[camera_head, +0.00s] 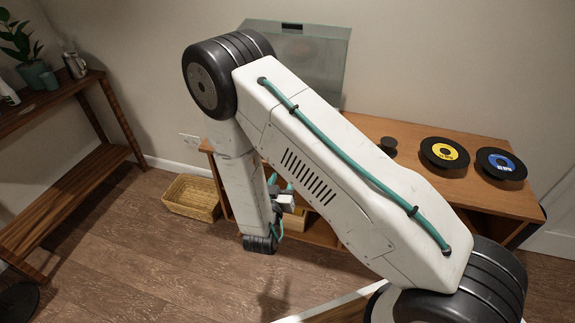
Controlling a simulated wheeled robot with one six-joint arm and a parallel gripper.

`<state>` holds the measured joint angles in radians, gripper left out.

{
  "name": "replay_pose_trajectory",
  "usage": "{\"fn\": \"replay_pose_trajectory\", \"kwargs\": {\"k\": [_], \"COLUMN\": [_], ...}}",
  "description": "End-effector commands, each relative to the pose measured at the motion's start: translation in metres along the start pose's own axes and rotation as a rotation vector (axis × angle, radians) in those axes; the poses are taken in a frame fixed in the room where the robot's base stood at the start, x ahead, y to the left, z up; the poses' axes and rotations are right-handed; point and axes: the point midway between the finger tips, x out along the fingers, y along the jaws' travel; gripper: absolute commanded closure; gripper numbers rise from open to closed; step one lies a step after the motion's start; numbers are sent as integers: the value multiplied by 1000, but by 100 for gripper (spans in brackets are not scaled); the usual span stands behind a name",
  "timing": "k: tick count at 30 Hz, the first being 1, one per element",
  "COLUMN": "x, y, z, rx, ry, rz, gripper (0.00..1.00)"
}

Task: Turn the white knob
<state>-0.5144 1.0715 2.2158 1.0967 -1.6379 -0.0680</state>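I cannot make out a white knob in this view. A wooden cabinet (419,134) stands against the back wall, and my large white arm covers much of its front and top. A clear, tinted raised lid (318,58) shows above the cabinet behind my arm; what lies under it is mostly hidden. My gripper (286,201) is partly visible beyond my forearm, in front of the cabinet's lower left part. It is small and partly covered, so I cannot tell whether its fingers are open or shut, or whether it touches anything.
Two black records, one with a yellow label (444,152) and one with a blue label (501,163), lie on the cabinet top beside a small dark round object (388,146). A wicker basket (192,198) sits on the floor. A wooden shelf (75,165) stands left; open floor lies between.

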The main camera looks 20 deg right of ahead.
Motion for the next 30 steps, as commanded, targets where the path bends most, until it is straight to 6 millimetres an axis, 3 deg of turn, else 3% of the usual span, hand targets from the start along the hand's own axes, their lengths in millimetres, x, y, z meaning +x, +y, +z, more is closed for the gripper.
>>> {"fn": "replay_pose_trajectory", "kwargs": {"k": [13,25,30], "x": [65,74,74], "y": [1,0,0], "z": [0,0,-1], "rx": [3,2,2], "ry": [0,0,0], "rz": [4,0,0], "gripper": [54,54,99]}}
